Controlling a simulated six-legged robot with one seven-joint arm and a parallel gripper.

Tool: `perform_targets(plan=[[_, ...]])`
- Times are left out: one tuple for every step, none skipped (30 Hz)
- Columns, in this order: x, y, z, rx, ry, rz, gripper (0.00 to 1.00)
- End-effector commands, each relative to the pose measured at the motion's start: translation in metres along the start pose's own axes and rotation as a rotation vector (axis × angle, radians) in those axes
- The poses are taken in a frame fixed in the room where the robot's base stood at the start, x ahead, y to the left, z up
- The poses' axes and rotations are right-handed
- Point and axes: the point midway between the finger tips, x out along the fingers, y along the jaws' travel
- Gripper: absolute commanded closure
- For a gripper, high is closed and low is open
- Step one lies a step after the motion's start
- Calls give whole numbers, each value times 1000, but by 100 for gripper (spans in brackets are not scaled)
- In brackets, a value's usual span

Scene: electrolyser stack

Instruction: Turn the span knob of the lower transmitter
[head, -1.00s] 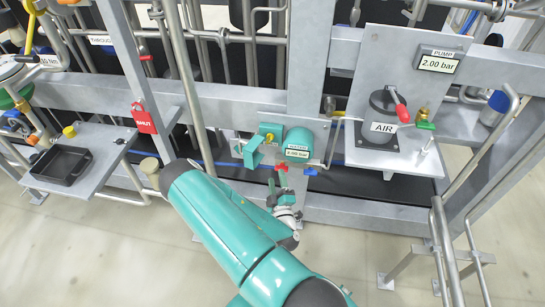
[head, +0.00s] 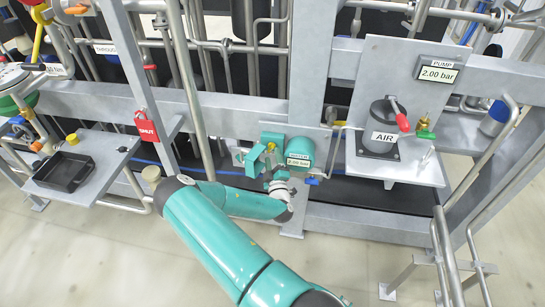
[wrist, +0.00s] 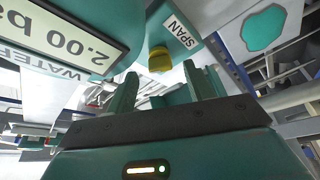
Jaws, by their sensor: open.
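The lower transmitter (head: 302,146) is a teal housing with a small display and a WATER label, on a plate low on the frame. In the wrist view its display (wrist: 65,35) shows upside down and reads 2.00, cut off by the edge. The yellow span knob (wrist: 160,60) sits beside the SPAN label (wrist: 181,32). My gripper (wrist: 165,88) is open, its two teal fingers pointing toward the knob. The knob appears just beyond the fingertips, between them and slightly left of the right finger. In the head view my wrist (head: 281,188) is just below the transmitter, and the fingertips are hard to make out.
A teal flap-like part (head: 253,158) stands left of the transmitter. A blue-handled valve (head: 312,181) is just below right. The AIR pump (head: 379,136) with a red lever is on the right. A red SHUT tag (head: 146,125) and a black tray (head: 64,171) are left.

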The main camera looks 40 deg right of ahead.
Motion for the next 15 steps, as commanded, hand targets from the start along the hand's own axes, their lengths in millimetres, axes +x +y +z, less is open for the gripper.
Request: perform_targets(plan=[[6,0,0,0,1,1,47],[8,1,0,0,1,1,47],[11,1,0,0,1,1,47],[12,0,0,0,0,1,47],[13,0,0,0,0,0,47],[14,0,0,0,0,0,47],[15,0,0,0,0,0,47],[15,0,0,0,-1,0,47],[15,0,0,0,-1,0,47],[15,0,0,0,-1,0,47],[15,0,0,0,-1,0,47],[15,0,0,0,-1,0,47],[15,0,0,0,0,0,47],[15,0,0,0,0,0,53],[14,0,0,0,0,0,61]])
